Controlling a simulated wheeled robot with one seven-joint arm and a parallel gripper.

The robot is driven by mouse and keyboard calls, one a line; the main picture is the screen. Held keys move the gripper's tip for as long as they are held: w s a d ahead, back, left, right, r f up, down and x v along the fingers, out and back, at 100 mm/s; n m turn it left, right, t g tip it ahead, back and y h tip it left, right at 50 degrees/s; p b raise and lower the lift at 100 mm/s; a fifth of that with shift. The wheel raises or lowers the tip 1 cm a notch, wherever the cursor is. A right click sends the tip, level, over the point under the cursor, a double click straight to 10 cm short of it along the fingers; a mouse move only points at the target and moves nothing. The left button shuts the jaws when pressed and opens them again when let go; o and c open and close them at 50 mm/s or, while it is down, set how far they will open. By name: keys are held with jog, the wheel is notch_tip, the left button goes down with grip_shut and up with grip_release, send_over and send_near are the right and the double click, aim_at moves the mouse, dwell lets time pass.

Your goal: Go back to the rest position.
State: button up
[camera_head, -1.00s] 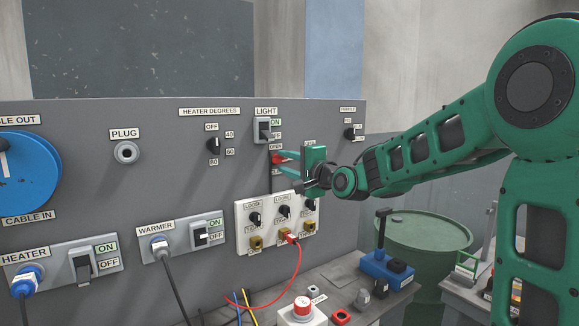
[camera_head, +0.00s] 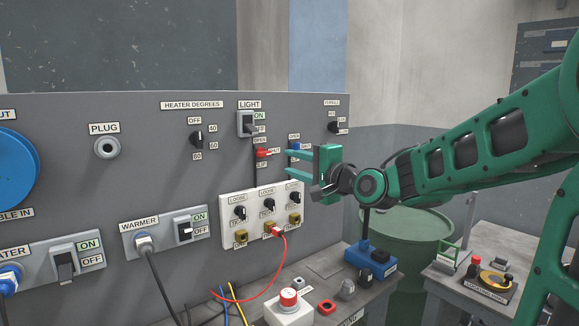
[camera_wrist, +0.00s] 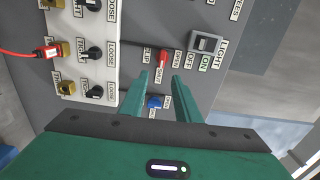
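My gripper (camera_head: 287,162) is open and empty, its two green fingers pointing left at the grey control panel (camera_head: 60,180). In the wrist view, its fingertips (camera_wrist: 161,78) stand apart. The red slider handle (camera_head: 262,153) is on the panel, left of the fingertips and clear of them; it also shows in the wrist view (camera_wrist: 164,58) just beyond them. A blue slider handle (camera_head: 295,146) sits right of the red one, and in the wrist view (camera_wrist: 155,101) it appears between the fingers. I cannot tell how far the fingers are from the blue handle.
A white switch box (camera_head: 229,215) with several black knobs and a red cable (camera_head: 298,262) is below the gripper. A light switch (camera_head: 247,124) is above. A green barrel (camera_head: 408,240) and a workbench (camera_head: 330,262) with small parts stand below my arm.

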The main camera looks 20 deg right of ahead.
jog(key=s+d+f+n+g+h, duration=0.3)
jog(key=s+d+f+g, duration=0.25)
jog(key=s+f, duration=0.35)
jog(key=s+d+f+n+g+h, duration=0.2)
jog(key=s+d+f+g, duration=0.2)
jog(key=s+d+f, duration=0.45)
jog(key=s+f+n+g, duration=0.1)
jog(key=s+f+g, duration=0.3)
jog(key=s, duration=0.7)
jog(key=s+f+n+g, duration=0.1)
jog(key=s+f+g, duration=0.3)
jog(key=s, duration=0.7)
jog(key=shift+s+d+f+n, duration=0.3)
jog(key=shift+f+n, duration=0.1)
jog(key=shift+w+f+h, duration=0.25)
jog(key=shift+w+h, duration=0.05)
jog(key=shift+w, duration=0.35)
